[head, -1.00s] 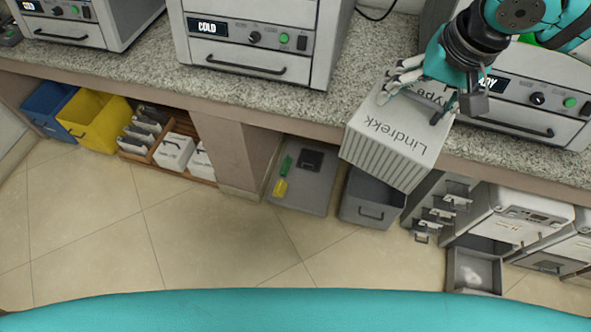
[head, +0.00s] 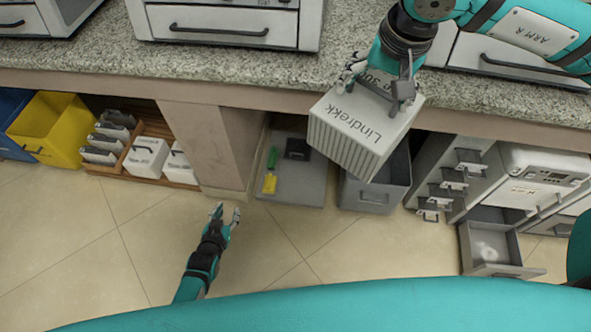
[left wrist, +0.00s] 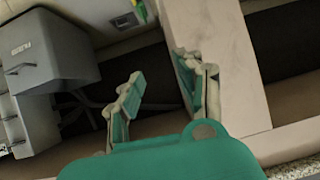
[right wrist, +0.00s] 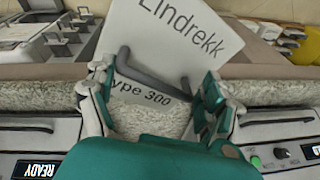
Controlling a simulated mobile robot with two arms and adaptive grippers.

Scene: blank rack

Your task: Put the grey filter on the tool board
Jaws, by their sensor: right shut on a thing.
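The grey filter (head: 362,128) is a pale grey box with a ribbed side and the word "Lindrekk". My right gripper (head: 385,85) is shut on it and holds it tilted in front of the counter edge. In the right wrist view, the filter's lettered face (right wrist: 195,30) and a dark handle show between the fingers. The tool board (head: 305,186) is a flat grey panel low under the counter, bearing a green and a yellow tool and a dark item. My left gripper (head: 227,213) is open and empty above the floor, left of the board.
A grey bin (head: 371,196) stands right of the board, below the filter. A counter post (head: 195,135) stands left of it. Further left are a wooden tray (head: 182,177) and a yellow bin (head: 45,130). An open drawer (head: 490,245) juts out at right.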

